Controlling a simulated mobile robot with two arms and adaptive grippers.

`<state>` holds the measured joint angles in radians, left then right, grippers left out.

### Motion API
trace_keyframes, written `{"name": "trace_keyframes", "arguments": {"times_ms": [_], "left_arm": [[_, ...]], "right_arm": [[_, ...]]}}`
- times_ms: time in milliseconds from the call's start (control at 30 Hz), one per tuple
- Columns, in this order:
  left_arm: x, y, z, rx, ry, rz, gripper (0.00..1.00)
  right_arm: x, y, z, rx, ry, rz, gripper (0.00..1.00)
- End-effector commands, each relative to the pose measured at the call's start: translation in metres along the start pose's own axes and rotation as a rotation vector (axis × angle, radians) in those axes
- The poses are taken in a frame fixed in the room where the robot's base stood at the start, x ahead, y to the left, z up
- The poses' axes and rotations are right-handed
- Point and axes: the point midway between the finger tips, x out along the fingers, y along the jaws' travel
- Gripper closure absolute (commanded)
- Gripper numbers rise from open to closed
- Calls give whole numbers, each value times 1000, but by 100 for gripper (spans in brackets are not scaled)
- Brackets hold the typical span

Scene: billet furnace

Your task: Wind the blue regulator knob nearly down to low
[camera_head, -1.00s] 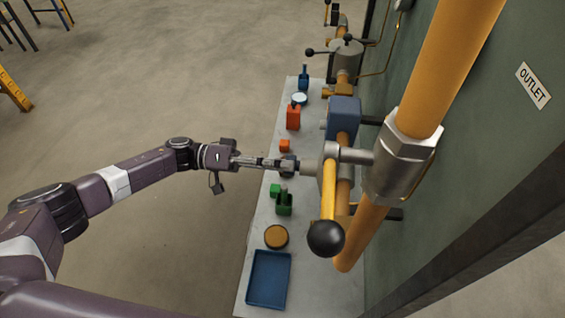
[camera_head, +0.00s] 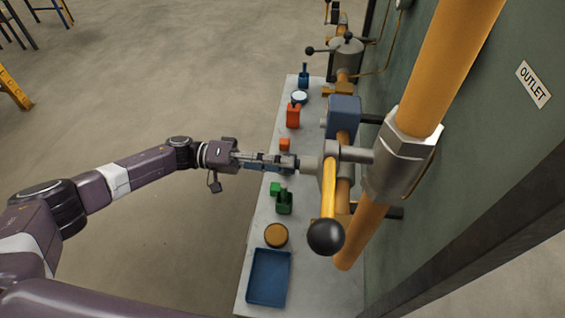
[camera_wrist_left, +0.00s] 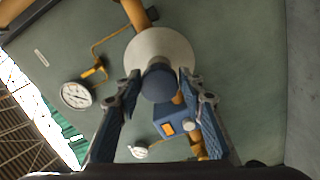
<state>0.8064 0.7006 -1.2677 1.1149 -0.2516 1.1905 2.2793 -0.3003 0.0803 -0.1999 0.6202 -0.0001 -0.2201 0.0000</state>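The blue regulator knob (camera_wrist_left: 158,84) faces the left wrist camera, in front of a pale round disc (camera_wrist_left: 160,47). My left gripper (camera_wrist_left: 160,86) is open, with one blue-padded finger on each side of the knob and a visible gap to each. In the head view my left gripper (camera_head: 290,163) points right at the grey regulator body (camera_head: 309,167). The fingers hide most of the knob there. I cannot tell how far the knob is turned. My right gripper is not in view.
An orange lever with a black ball (camera_head: 326,237) hangs just right of the gripper. A thick orange pipe (camera_head: 452,60) runs along the green wall. A narrow bench (camera_head: 258,222) below holds a blue tray (camera_head: 249,284) and small items. The floor at left is open.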

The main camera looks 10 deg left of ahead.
Motion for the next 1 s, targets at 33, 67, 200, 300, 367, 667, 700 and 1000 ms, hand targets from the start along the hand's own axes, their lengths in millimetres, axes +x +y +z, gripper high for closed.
{"name": "trace_keyframes", "arguments": {"times_ms": [33,67,200,300,367,667,700,1000], "left_arm": [[0,-1,1,-1,0,-1,56],[0,-1,0,-1,0,-1,53],[0,0,0,0,1,0,49],[0,0,-1,1,2,1,49],[0,0,-1,1,2,1,49],[-39,-1,-2,0,5,-3,49],[-48,-1,-2,0,5,-3,49],[-104,-1,-1,1,4,-1,49]], "right_arm": [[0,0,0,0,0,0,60],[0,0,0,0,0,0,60],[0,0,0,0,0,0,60],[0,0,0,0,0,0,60],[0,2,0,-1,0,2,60],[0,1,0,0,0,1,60],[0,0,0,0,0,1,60],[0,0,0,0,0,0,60]]}}
